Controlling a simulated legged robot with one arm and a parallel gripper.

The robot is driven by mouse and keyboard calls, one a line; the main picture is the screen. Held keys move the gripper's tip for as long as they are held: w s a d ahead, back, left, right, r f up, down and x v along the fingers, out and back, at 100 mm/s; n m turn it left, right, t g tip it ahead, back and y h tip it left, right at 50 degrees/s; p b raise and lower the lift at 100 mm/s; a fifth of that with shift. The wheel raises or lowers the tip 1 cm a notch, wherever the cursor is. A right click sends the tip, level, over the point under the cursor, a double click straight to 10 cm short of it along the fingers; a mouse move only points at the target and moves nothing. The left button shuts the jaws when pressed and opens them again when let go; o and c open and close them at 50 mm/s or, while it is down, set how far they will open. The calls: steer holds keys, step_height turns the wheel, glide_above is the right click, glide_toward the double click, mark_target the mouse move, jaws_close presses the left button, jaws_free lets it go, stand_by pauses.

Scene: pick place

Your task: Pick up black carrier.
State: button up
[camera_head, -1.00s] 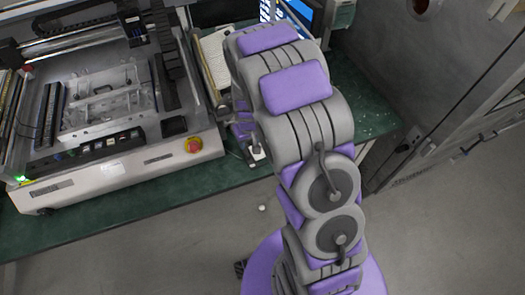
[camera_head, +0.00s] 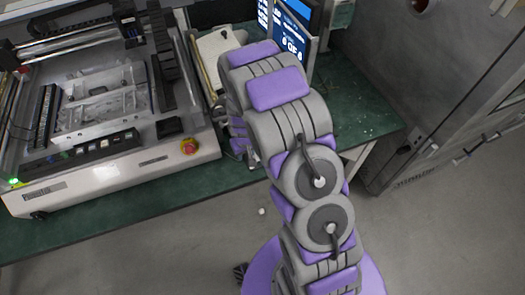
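I cannot make out the black carrier for certain; my arm covers part of the green table (camera_head: 348,100) to the right of the machine. My gripper (camera_head: 247,153) is low beside the machine's right front corner, over the green table. Most of it is hidden behind my own purple and grey arm links, so its fingers and anything between them cannot be made out.
A large machine (camera_head: 110,170) with a red stop button (camera_head: 190,146) and a clear fixture (camera_head: 100,103) fills the table's left. A screen (camera_head: 292,30) stands behind my arm. A grey cabinet (camera_head: 440,80) is at the right. Open floor lies in front.

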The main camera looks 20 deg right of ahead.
steer(key=shift+s+a, duration=0.15)
steer(key=shift+a, duration=0.25)
jaws_close()
steer(key=shift+d, duration=0.1)
